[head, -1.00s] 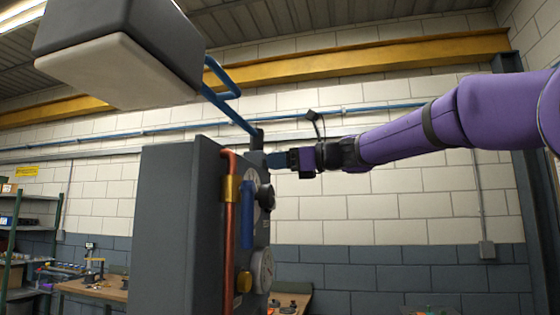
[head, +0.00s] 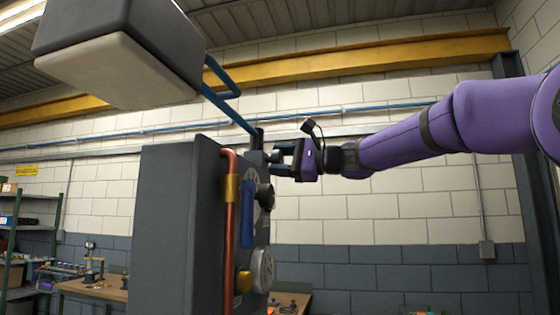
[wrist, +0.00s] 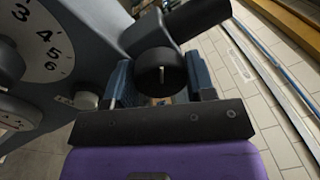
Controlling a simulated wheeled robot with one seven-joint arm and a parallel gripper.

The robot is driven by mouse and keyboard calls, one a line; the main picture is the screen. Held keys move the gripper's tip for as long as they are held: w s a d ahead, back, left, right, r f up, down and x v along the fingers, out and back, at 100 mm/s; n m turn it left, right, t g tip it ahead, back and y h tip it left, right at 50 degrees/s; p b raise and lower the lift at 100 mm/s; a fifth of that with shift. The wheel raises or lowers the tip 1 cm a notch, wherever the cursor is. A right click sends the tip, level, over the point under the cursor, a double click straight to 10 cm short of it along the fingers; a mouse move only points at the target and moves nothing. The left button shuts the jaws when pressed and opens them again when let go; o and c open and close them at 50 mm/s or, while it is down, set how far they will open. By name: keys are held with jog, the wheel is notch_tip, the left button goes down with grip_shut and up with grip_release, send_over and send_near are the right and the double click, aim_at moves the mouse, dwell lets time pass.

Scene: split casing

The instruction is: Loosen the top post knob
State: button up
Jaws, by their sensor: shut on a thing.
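The top post knob (wrist: 161,72) is a black round knob with a white line on its face, centred in the wrist view. My gripper (wrist: 160,84) is shut on it, with one blue finger on each side. In the head view my gripper (head: 278,163) reaches in from the right to the upper right edge of the grey casing (head: 178,220). The knob is hard to make out there. A dark post (head: 258,137) stands just above the fingers. The knob's underside and the finger contact faces are mostly hidden.
A numbered white dial (wrist: 40,42) lies left of my fingers in the wrist view. A copper pipe (head: 229,240) and a blue handle (head: 247,215) run down the casing's side. A grey and white box (head: 125,55) hangs above. The space right of the casing is open.

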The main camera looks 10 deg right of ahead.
jog(key=n, duration=0.6)
jog(key=shift+g+y, duration=0.3)
jog(key=shift+g, duration=0.1)
jog(key=shift+n, duration=0.3)
jog(key=o, duration=0.9)
jog(key=shift+d, duration=0.1)
jog(key=v, duration=1)
jog(key=shift+s+d, duration=0.15)
jog(key=shift+d, duration=0.2)
jog(key=shift+f, duration=0.15)
